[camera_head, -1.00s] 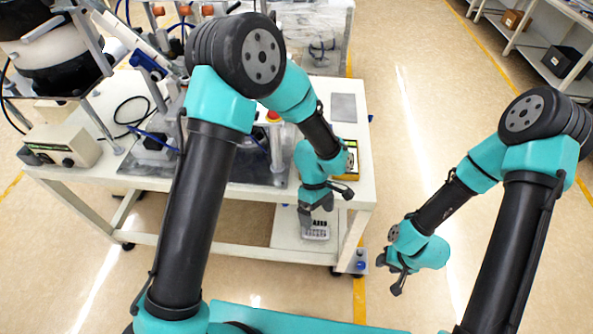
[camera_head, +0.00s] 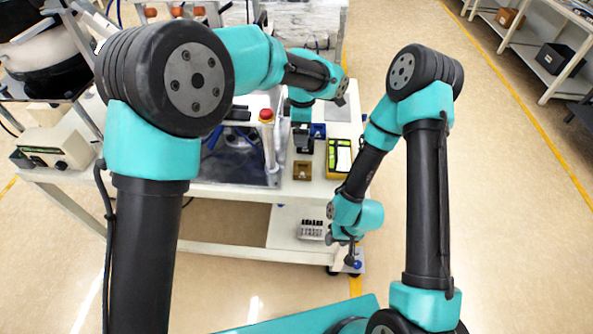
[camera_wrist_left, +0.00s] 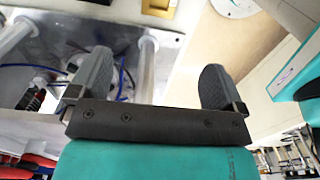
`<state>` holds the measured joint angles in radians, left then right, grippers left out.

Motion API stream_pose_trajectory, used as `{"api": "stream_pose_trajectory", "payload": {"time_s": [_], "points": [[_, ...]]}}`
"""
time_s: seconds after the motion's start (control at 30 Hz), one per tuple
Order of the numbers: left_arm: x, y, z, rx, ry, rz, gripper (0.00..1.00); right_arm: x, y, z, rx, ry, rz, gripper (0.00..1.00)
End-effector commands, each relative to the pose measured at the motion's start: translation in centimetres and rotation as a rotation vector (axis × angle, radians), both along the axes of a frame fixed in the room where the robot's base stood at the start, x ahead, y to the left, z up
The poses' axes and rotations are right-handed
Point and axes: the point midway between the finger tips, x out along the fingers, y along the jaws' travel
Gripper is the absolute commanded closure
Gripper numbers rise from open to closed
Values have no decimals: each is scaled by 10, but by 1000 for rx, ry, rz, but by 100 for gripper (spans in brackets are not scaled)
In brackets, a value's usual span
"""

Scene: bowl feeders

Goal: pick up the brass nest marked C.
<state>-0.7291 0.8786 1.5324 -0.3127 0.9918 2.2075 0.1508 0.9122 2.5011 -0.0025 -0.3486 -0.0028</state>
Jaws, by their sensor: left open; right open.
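A small brass block (camera_head: 302,170), which looks like a brass nest, sits on the white table near its front edge in the head view. No letter C can be read on it. A brass piece (camera_wrist_left: 160,8) also shows at the top edge of the left wrist view, beyond the fingers and partly cut off. My left gripper (camera_wrist_left: 155,64) is open with nothing between its fingers. In the head view it is behind the brass block, over the table. My right gripper (camera_head: 342,246) is open and empty near the table's front right corner, low by the shelf.
A yellow device with a pale display (camera_head: 339,157) stands right of the brass block. A red button on a post (camera_head: 266,115) stands to its left, by a metal plate. A tray of small dark parts (camera_head: 311,229) lies on the lower shelf.

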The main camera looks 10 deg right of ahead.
Motion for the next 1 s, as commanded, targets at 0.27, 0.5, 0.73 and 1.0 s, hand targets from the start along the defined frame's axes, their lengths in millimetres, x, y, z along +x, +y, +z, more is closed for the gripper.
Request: {"api": "stream_pose_trajectory", "payload": {"time_s": [0.27, 0.5, 0.73, 1.0], "points": [[0, 1, -16, 0, 3, 0, 4, 0, 0, 0, 0, 0, 0, 57], [0, 1, -56, 1, 4, -1, 4, 0, 0, 0, 0, 0, 1, 57], [0, 1, -96, 1, 4, -2, 4, 0, 0, 0, 0, 0, 1, 57], [0, 1, -122, 0, 2, 0, 4, 0, 0, 0, 0, 0, 1, 57]]}}
